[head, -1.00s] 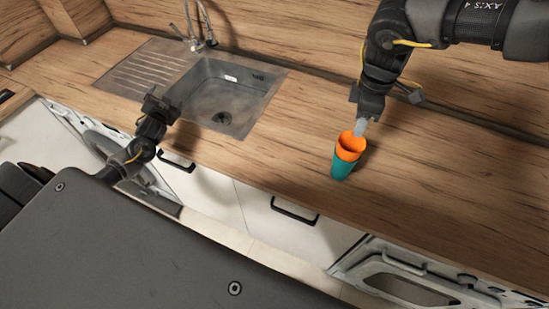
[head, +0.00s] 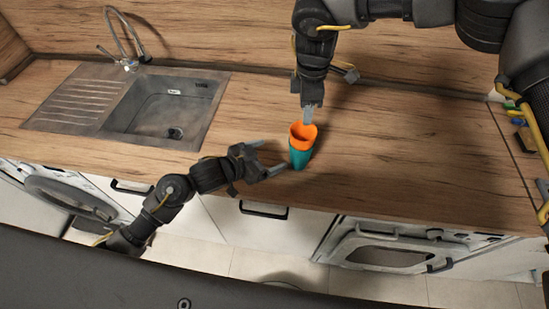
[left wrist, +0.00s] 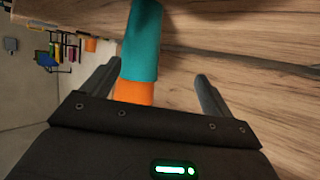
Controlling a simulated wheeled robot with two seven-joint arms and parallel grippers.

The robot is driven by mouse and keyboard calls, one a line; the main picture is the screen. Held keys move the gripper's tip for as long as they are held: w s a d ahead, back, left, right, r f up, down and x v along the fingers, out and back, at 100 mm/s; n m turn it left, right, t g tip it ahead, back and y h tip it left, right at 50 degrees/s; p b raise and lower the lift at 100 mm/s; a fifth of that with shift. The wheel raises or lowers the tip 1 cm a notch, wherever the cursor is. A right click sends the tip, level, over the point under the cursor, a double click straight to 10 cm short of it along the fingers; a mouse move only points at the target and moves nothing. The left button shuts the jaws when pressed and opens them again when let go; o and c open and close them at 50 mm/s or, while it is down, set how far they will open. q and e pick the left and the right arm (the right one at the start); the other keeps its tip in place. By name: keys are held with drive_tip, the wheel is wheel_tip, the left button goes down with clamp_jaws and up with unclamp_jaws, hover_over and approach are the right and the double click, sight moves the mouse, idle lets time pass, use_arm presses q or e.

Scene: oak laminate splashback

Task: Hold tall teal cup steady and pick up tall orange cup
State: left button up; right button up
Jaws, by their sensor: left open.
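The tall orange cup (head: 301,133) is nested in the tall teal cup (head: 300,158), with its orange rim and upper part showing above the teal. The pair stands upright on the wooden counter. My left gripper (head: 270,159) is open, just left of the teal cup. In the left wrist view, the teal cup (left wrist: 142,42) and orange cup (left wrist: 134,92) appear between the spread fingers of the left gripper (left wrist: 154,80), nearer one finger. My right gripper (head: 307,115) points down from above at the orange rim. Whether its fingers grip the rim is not clear.
A steel sink (head: 160,108) with a tap (head: 128,60) lies to the left. The wooden counter (head: 410,150) is clear right of the cups. An open appliance door (head: 385,255) is below the counter front. Small coloured items (head: 517,117) sit at the far right.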

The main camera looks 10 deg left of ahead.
sight(300, 151)
use_arm(q)
drive_tip(key=shift+m+g+h, duration=0.3)
drive_tip(key=shift+g, duration=0.1)
drive_tip(key=x, duration=0.3)
drive_tip(key=s+d+x, duration=0.1)
drive_tip(key=x, duration=0.3)
drive_tip(key=d+r+x, duration=0.1)
drive_tip(key=x, duration=0.3)
drive_tip(key=shift+s+d, duration=0.1)
drive_tip(key=shift+s, duration=0.1)
drive_tip(key=shift+c, duration=0.3)
